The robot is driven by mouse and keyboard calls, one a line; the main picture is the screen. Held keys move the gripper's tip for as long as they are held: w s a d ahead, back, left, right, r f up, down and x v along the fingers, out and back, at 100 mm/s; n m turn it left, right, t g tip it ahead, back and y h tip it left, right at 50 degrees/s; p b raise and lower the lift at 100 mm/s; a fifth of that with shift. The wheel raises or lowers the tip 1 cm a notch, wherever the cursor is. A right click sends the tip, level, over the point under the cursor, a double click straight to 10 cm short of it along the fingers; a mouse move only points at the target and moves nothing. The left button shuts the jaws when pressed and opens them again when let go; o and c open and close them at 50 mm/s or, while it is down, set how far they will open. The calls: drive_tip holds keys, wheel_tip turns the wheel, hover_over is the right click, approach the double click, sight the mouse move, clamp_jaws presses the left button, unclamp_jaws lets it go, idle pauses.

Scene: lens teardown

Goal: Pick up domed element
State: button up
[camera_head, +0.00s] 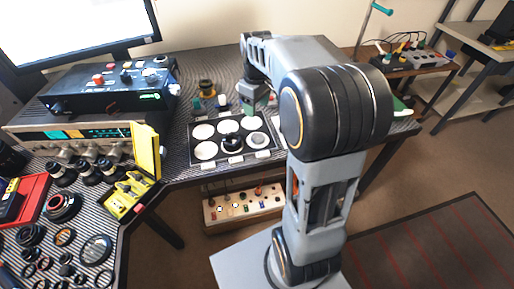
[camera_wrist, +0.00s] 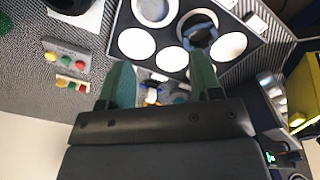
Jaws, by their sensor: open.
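A dark tray (camera_head: 191,160) on the desk has several white round pads. A black ring-shaped part (camera_head: 232,142) stands on its front middle pad; in the wrist view the part (camera_wrist: 198,27) has a bluish centre. A pale round piece (camera_head: 257,140) with a grey rim lies to its right; it also shows in the wrist view (camera_wrist: 153,9). I cannot tell for sure which is the domed element. My gripper (camera_head: 249,108) is above the tray's back right edge. In the wrist view its green fingers (camera_wrist: 160,62) are apart and nothing is between them.
A yellow open case (camera_head: 147,150) stands left of the tray. Small bottles and a brass part (camera_head: 207,88) stand behind the tray. Several lens rings (camera_head: 62,206) cover the left desk.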

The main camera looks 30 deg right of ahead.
drive_tip(key=b, duration=0.2)
hover_over(257, 137)
wheel_tip(257, 137, down, 9)
drive_tip(key=shift+d+r, duration=0.1)
drive_tip(key=shift+r, duration=0.1)
drive_tip(key=shift+f+b, duration=0.45)
drive_tip(key=shift+f, duration=2.75)
drive_tip(key=shift+c, duration=0.2)
drive_tip(key=c, duration=0.5)
drive_tip(key=shift+c, duration=0.2)
drive_tip(key=shift+r, duration=0.15)
